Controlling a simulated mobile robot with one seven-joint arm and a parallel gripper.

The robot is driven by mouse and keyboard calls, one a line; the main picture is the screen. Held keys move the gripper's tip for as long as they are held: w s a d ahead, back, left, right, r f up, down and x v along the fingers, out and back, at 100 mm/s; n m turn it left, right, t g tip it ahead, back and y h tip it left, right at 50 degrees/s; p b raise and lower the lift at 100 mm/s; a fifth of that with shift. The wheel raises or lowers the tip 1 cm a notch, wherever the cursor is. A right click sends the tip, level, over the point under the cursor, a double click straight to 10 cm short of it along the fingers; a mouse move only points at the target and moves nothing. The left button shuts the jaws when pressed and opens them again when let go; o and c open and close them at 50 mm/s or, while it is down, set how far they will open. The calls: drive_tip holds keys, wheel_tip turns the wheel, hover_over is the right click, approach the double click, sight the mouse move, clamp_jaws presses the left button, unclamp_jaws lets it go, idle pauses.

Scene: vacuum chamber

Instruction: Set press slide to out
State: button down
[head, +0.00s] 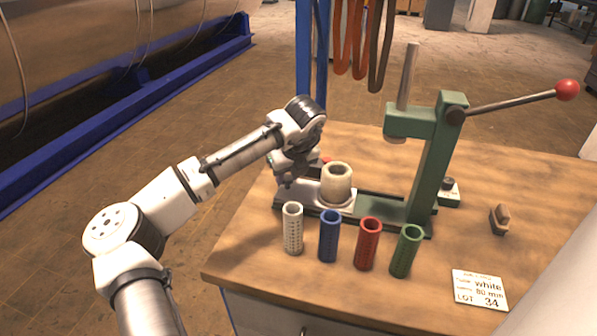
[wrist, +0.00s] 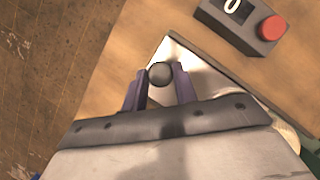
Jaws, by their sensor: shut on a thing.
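The green arbor press (head: 432,165) stands on the wooden bench, with a long lever ending in a red ball. Its pale metal slide (head: 305,192) lies on the dark base rail and carries a beige cup (head: 337,185). The cup sits to the left of the ram (head: 397,138), not under it. My gripper (head: 287,183) is at the slide's left end. In the wrist view, my gripper (wrist: 160,80) has its two purple fingers on either side of a dark round knob (wrist: 160,72) at the slide's end (wrist: 180,52), shut on it. My wrist hides part of the slide.
White, blue, red and green perforated tubes (head: 368,243) stand in front of the press. A dark box with a red button (wrist: 271,28) sits near the knob.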

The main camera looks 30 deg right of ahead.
drive_tip(key=shift+w+a+r, duration=0.1)
drive_tip(key=shift+w+a, duration=0.05)
drive_tip(key=shift+w, duration=0.1)
drive_tip(key=c, duration=1.1)
unclamp_jaws()
drive_tip(key=shift+a, duration=0.1)
drive_tip(key=shift+s, duration=0.1)
drive_tip(key=shift+s+r, duration=0.15)
drive_tip(key=shift+r, duration=0.15)
drive_tip(key=b+v, duration=0.1)
drive_tip(key=v, duration=1.2)
drive_tip(key=shift+b, duration=0.35)
